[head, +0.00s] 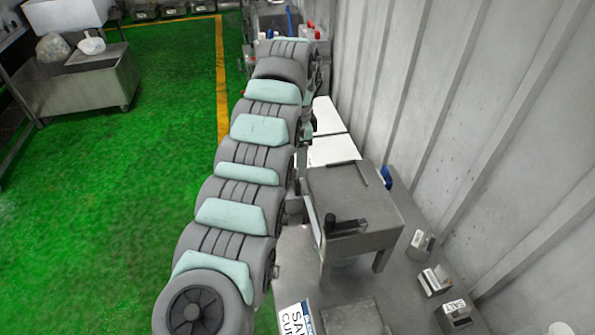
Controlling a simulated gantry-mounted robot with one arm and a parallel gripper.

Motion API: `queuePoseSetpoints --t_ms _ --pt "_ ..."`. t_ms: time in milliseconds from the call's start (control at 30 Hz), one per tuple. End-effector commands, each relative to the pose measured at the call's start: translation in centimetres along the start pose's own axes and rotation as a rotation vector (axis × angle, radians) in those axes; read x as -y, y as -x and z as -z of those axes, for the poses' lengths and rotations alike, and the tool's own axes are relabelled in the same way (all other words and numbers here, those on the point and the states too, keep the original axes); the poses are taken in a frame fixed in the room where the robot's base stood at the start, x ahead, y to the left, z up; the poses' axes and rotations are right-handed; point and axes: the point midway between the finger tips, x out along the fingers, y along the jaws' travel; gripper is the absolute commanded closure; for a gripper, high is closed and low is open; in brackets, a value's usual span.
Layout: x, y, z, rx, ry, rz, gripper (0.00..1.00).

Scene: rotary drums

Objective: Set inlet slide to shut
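I cannot pick out the inlet slide for certain. A grey metal box on legs (345,190) stands right of my arm, with a black handle (345,225) at its near edge; I cannot tell whether this handle belongs to the slide. My arm runs from the bottom of the head view up to the top middle. My gripper is not visible; the far end of the arm is hidden behind its own links, close to machinery with red and blue parts (311,32).
A metal counter (400,284) along the ribbed wall (480,110) holds small metal containers (434,280), one labelled SALT (457,312), and a sign (296,318). White panels (332,150) lie beyond the box. Green floor (120,200) left of my arm is open, with a metal cart (80,85) farther back.

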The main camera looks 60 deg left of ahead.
Motion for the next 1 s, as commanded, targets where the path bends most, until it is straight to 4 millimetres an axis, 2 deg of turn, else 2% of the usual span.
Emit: queuePoseSetpoints --t_ms 233,1000 --pt "-0.1 1.8 0.0 0.0 -0.001 -0.003 0.29" --pt "-0.1 2.4 0.0 -0.001 -0.001 -0.003 0.29"
